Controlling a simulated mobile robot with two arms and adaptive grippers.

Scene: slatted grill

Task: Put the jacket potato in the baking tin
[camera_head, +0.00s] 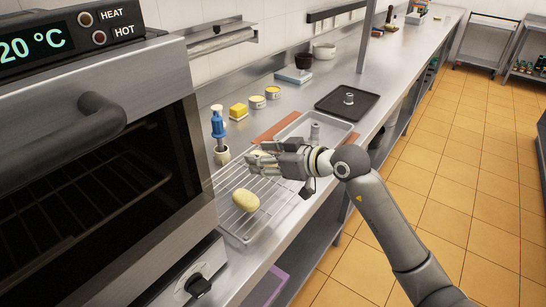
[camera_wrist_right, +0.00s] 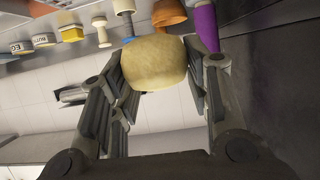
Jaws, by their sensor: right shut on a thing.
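My right gripper (camera_head: 258,158) is shut on a pale tan potato (camera_wrist_right: 153,62), which sits between its fingers in the wrist view. In the head view the fingers hide most of this potato. The gripper is above the far end of the wire rack, just short of the baking tin. A second potato (camera_head: 245,200) lies on the near part of the wire rack (camera_head: 233,226). The grey metal baking tin (camera_head: 344,131) lies beyond the gripper, partly hidden by it, with a small grey cylinder visible there. My left gripper is not in view.
A reddish-brown board (camera_head: 270,131) shows beside the tin. A blue-topped pot (camera_head: 217,124), a yellow block (camera_head: 238,111) and small round tubs (camera_head: 257,102) stand along the wall. A black tray (camera_head: 335,104) lies farther back. The oven (camera_head: 95,170) stands at left.

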